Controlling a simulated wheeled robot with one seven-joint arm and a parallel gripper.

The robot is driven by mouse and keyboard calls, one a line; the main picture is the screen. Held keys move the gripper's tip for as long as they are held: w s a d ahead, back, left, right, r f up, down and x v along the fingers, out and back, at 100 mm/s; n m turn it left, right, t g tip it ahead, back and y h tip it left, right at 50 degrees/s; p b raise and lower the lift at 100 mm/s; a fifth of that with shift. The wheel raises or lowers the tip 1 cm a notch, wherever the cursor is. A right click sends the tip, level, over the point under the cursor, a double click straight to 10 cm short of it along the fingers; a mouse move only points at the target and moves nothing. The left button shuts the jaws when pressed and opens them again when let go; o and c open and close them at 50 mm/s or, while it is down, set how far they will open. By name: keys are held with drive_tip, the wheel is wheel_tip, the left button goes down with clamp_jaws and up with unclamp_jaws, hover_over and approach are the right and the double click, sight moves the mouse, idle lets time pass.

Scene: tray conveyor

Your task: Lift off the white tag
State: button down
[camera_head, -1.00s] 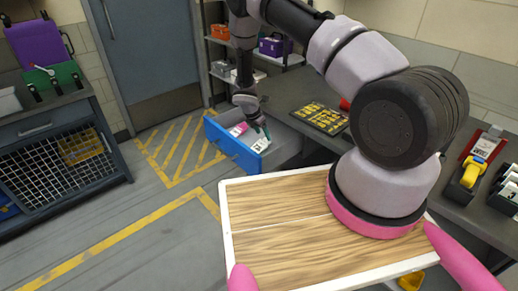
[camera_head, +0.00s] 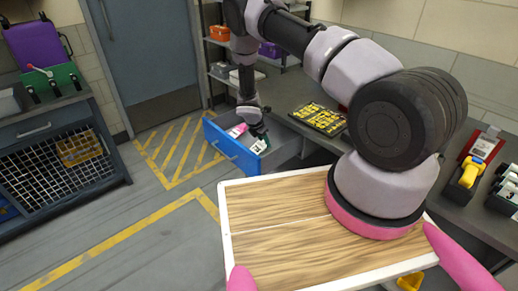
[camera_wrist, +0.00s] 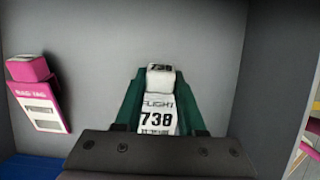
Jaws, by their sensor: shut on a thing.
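The white tag (camera_wrist: 158,110), marked "FLIGHT 738", is upright in the wrist view between the green fingers of my gripper (camera_wrist: 160,105). My gripper is shut on it. In the head view the white tag (camera_head: 260,146) shows inside the open drawer with the blue front, just below my gripper (camera_head: 258,134). A pink bag tag (camera_wrist: 37,95) lies to the left in the wrist view, apart from my fingers. It also shows in the head view (camera_head: 238,130). I cannot tell whether the white tag touches the drawer floor.
The drawer's blue front (camera_head: 232,149) and grey walls surround my gripper. A board with yellow pieces (camera_head: 318,118) lies on the counter to the right. Shelves (camera_head: 225,75) stand behind. A wooden tray top (camera_head: 285,225) on my body fills the foreground.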

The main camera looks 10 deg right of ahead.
wheel_tip(320, 180, up, 10)
drive_tip(key=shift+r, duration=0.1)
idle(0.4)
wheel_tip(320, 180, up, 6)
drive_tip(key=shift+r, duration=0.2)
idle(1.0)
